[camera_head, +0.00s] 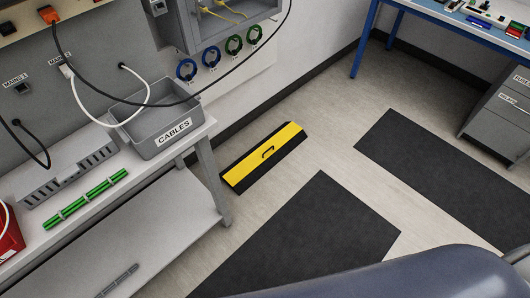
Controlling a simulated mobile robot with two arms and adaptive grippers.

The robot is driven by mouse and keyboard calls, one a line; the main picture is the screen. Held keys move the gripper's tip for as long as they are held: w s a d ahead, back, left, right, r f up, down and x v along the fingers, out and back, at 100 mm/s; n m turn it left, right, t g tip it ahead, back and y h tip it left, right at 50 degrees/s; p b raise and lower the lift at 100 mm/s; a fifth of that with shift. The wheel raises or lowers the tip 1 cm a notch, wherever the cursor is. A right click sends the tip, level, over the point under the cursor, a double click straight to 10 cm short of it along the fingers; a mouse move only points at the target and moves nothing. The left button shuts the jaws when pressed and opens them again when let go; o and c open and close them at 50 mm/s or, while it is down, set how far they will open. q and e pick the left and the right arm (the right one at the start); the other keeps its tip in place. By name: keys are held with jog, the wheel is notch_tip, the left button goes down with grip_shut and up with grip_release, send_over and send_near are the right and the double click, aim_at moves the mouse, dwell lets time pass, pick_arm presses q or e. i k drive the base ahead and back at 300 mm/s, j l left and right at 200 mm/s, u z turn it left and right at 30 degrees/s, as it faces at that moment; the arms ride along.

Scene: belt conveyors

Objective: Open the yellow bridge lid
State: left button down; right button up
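The yellow bridge lid (272,149) lies on the floor beside the wall, to the right of the grey workbench leg. It is a long yellow panel with a black handle (267,152) near its middle. A black ramp edge (237,185) shows along its sides. The lid appears closed. Neither of my grippers is in view, and nothing touches the lid.
Dark mats (310,240) lie on the floor. A blue-framed table (360,45) stands at top right. Floor around the lid's right side is clear.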

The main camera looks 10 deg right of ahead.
aim_at(243, 169)
jog(key=i+l+u, duration=0.2)
jog(key=i+l, duration=0.55)
